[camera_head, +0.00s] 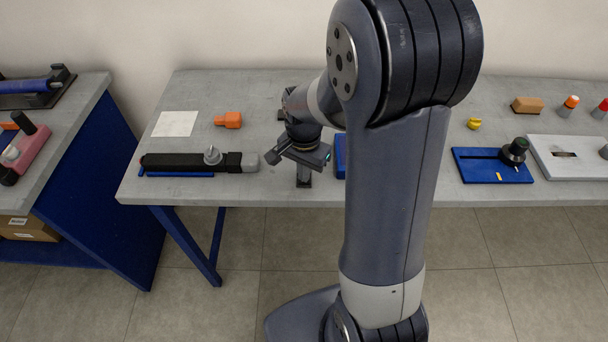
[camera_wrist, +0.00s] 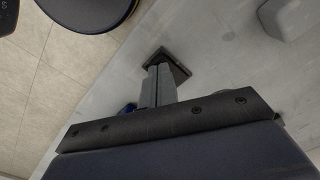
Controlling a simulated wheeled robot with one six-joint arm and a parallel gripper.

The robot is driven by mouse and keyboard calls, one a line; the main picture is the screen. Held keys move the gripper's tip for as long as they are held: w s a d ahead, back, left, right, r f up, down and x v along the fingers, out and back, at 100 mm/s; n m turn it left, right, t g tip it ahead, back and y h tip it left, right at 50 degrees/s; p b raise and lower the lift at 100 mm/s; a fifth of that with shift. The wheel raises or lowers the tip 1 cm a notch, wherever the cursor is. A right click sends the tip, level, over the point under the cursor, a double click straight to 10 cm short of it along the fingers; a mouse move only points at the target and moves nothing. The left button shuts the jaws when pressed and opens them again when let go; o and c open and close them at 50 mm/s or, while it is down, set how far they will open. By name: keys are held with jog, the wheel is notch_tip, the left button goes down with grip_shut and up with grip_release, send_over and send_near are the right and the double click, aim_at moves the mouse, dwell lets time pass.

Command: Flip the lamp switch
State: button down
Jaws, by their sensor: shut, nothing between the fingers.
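My gripper (camera_head: 304,181) points down near the front edge of the grey workbench (camera_head: 270,88), left of my upright arm link. Its fingers are together and hold nothing; they also show in the wrist view (camera_wrist: 166,72). I cannot clearly make out a lamp or its switch in either view. A long black device with a round grey knob (camera_head: 212,155) and a grey end lies on the bench to the left of my gripper, apart from it. A blue piece (camera_head: 340,158) just right of my gripper is mostly hidden by my arm.
An orange block (camera_head: 229,120) and white sheet (camera_head: 175,124) lie behind the black device. To the right are a blue slotted plate (camera_head: 482,166) with a black knob, a pale panel (camera_head: 548,146) and a yellow piece (camera_head: 474,124). Another bench (camera_head: 90,92) stands left, across a floor gap.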

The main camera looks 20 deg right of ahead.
jog(key=shift+f, duration=0.35)
jog(key=shift+r, duration=0.1)
jog(key=shift+r+p, duration=2.75)
jog(key=shift+r, duration=0.75)
jog(key=shift+f, duration=0.25)
notch_tip(320, 180, down, 7)
jog(key=b, duration=0.6)
jog(key=shift+r, duration=0.25)
jog(key=shift+r, duration=0.1)
